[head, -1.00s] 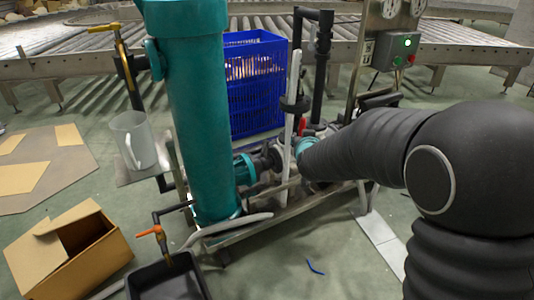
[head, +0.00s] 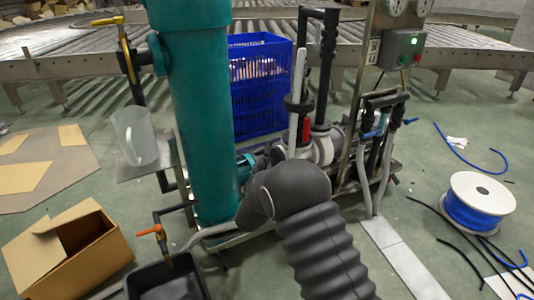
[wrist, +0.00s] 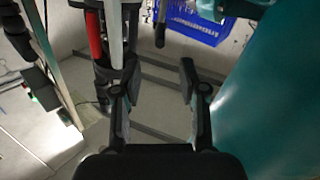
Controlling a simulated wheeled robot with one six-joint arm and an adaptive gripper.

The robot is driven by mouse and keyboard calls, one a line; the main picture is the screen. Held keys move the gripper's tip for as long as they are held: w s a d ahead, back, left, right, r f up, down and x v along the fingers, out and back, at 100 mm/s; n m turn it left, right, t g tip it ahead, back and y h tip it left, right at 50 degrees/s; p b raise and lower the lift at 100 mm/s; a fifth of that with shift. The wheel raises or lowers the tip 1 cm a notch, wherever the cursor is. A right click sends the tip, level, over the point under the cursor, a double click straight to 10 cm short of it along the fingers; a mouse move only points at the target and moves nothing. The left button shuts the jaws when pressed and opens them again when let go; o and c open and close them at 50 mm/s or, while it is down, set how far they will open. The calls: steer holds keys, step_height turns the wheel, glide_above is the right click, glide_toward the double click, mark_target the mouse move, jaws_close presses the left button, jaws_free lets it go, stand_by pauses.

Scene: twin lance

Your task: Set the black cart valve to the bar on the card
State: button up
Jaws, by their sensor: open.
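The equipment cart has a tall teal column (head: 203,120) and black and grey pipes. A red valve handle (head: 306,128) hangs upright beside a black vertical pipe (head: 327,70); a red handle also shows at upper left in the wrist view (wrist: 94,35). I cannot tell which fitting is the black cart valve, and I can make out no card with a bar. My gripper (wrist: 160,82) is open and empty in the wrist view, right of and below the red handle, with the teal column to its right. In the head view my arm hides the gripper.
A blue crate (head: 262,85) stands behind the cart. At left are a yellow-handled valve (head: 107,21), a clear jug (head: 135,135), an orange-handled valve (head: 152,231), a black tray (head: 140,283) and a cardboard box (head: 70,255). A blue hose spool (head: 475,212) lies at right.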

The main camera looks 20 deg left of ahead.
mark_target(267, 150)
steer(key=x, duration=1.1)
steer(key=shift+w+b, duration=0.1)
steer(key=shift+b, duration=0.25)
jaws_close()
